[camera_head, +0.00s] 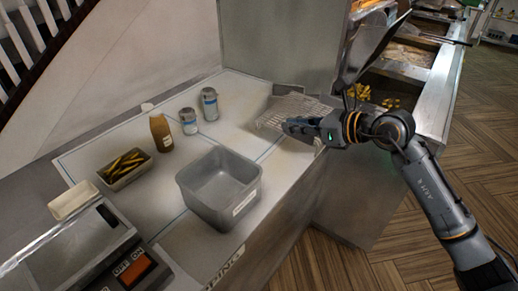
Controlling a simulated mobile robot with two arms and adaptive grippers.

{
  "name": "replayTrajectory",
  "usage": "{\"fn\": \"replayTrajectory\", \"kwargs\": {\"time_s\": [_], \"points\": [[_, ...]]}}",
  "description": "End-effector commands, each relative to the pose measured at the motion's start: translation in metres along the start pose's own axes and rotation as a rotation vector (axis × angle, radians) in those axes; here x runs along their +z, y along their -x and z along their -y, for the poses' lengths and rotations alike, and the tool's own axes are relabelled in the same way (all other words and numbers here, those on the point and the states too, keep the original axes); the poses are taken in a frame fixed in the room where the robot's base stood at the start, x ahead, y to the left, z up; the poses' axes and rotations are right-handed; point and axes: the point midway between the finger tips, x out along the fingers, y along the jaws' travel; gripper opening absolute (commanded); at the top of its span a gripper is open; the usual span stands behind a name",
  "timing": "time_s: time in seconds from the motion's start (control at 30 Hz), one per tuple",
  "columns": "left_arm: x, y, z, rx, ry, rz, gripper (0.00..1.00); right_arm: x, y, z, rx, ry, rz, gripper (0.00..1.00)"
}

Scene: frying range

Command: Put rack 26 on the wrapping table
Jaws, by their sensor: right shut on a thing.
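A wire rack (284,111) is at the far right end of the white wrapping table (249,92). Its number cannot be read. My right gripper (290,127), coming in from the right, is shut on the near edge of the rack. The rack is over the table top, close to its right edge; I cannot tell whether it rests on the surface or is slightly above it. The gripper hides part of the rack's near side. My left gripper is not in view.
On the table stand a grey metal bin (218,188), a tray of fried food (124,168), a brown bottle (161,132), two shakers (209,104), a white tray (73,200) and a scale (85,255). Fryer troughs (408,55) are at the back right.

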Motion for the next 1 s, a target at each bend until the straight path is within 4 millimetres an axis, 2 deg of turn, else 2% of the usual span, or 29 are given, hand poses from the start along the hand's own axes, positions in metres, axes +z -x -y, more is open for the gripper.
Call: {"fn": "replayTrajectory", "kwargs": {"time_s": [0.07, 0.2, 0.33, 0.57, 0.8, 1.0], "points": [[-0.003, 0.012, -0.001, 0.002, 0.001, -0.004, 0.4, 0.004, -0.018, -0.012, 0.004, -0.002, 0.003, 0.0], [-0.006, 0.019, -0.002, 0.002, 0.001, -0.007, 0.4, -0.015, -0.046, -0.025, 0.003, -0.004, 0.001, 0.0], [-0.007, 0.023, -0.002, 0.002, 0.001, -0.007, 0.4, -0.026, -0.064, -0.032, 0.0, -0.001, 0.003, 0.0], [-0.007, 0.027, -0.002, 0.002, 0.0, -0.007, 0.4, -0.037, -0.081, -0.04, 0.001, 0.0, 0.003, 0.0], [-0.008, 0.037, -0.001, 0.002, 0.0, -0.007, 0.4, -0.064, -0.094, -0.04, -0.002, 0.001, 0.003, 0.0], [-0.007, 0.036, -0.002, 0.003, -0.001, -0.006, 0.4, -0.067, -0.095, -0.04, -0.002, 0.003, 0.004, 0.0]]}}
